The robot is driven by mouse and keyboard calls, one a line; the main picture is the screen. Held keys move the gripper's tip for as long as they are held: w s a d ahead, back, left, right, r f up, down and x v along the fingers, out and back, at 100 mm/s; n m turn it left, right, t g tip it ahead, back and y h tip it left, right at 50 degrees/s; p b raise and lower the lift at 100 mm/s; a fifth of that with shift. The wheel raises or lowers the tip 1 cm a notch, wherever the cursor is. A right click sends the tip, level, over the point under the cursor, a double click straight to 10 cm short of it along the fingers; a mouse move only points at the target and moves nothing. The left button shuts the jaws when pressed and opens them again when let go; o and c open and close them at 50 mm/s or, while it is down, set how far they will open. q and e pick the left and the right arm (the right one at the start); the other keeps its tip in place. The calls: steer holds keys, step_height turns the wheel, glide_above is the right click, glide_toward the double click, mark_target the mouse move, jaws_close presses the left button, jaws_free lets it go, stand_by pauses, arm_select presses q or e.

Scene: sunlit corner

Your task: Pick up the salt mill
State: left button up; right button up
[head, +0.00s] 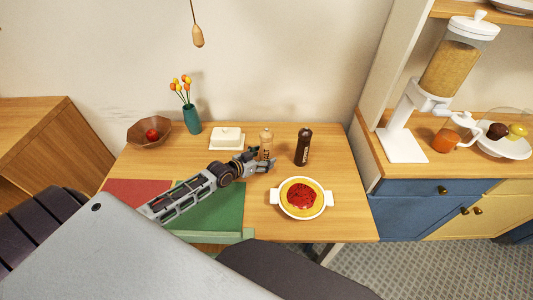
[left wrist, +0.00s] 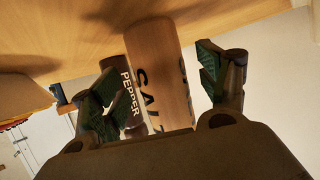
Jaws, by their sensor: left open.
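The salt mill (head: 265,138) is light wood and stands upright on the table (head: 337,199). In the left wrist view the salt mill (left wrist: 158,75), with dark lettering, lies between the two fingers. My left gripper (head: 268,163) is open in front of it and hides its lower part in the head view. In the left wrist view the fingers of my left gripper (left wrist: 160,95) stand apart on both sides of the mill; I cannot tell whether they touch it. A dark pepper mill (head: 303,147) stands to the right, and its PEPPER label (left wrist: 130,93) shows in the wrist view. My right gripper is not in view.
A white butter dish (head: 227,138) stands left of the salt mill. A white dish with red-topped food (head: 302,212) is at the front right. A teal vase (head: 192,120) and a wooden bowl (head: 165,138) stand at the back left.

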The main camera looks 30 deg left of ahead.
mark_target(262, 140)
arm_select(q)
steer(key=shift+x, duration=1.3)
steer(key=shift+r, duration=0.1)
steer(key=c, duration=1.3)
steer(key=shift+r, duration=5)
steer(key=shift+a+f, duration=0.1)
